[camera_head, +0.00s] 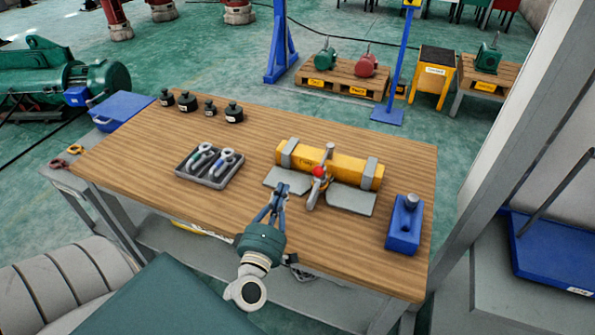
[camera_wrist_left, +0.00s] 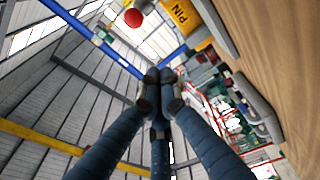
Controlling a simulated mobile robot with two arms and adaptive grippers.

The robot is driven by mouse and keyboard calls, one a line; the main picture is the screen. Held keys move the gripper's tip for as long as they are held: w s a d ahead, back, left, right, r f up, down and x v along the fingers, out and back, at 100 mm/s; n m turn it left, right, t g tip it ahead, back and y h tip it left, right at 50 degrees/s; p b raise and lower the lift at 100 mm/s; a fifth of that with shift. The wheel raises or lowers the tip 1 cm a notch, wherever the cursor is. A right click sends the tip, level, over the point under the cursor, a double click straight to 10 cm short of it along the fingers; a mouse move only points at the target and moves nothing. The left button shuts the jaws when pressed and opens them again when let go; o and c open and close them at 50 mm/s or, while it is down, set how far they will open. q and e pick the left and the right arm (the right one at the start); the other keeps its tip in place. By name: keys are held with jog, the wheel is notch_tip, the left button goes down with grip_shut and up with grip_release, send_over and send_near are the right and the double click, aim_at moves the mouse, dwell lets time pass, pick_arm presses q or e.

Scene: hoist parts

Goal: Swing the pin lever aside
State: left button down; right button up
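A yellow block (camera_head: 345,170) with grey end bands lies on the wooden table. A grey lever (camera_head: 313,195) with a red ball knob (camera_head: 319,171) stands at its front middle. In the left wrist view the red knob (camera_wrist_left: 133,18) and a yellow face marked PIN (camera_wrist_left: 183,15) show at the top. My left gripper (camera_head: 281,188) is over the table's front part, just left of the lever and apart from it in the picture. In the left wrist view its fingertips (camera_wrist_left: 160,80) are together with nothing seen between them. My right gripper is not in view.
Grey plates (camera_head: 350,200) lie in front of the block. A dark tray (camera_head: 187,169) with shackles is to the left. A blue box (camera_head: 404,230) stands at the right. Several black weights (camera_head: 188,101) stand at the back left. The table's left front (camera_head: 150,180) is clear.

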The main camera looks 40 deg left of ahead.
aim_at(324, 159)
pick_arm(q)
jog(key=w+p, duration=0.1)
jog(key=w, duration=0.2)
jog(key=w+p, duration=0.1)
jog(key=w, duration=0.2)
jog(key=w+p, duration=0.1)
jog(key=w, duration=0.2)
jog(key=shift+w+a, duration=0.3)
jog(key=shift+d+f, duration=0.15)
jog(key=shift+d, duration=0.25)
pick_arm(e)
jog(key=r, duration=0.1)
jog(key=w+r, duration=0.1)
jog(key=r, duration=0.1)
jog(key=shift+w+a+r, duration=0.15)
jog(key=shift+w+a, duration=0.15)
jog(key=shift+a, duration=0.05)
pick_arm(q)
jog(key=shift+d, duration=0.15)
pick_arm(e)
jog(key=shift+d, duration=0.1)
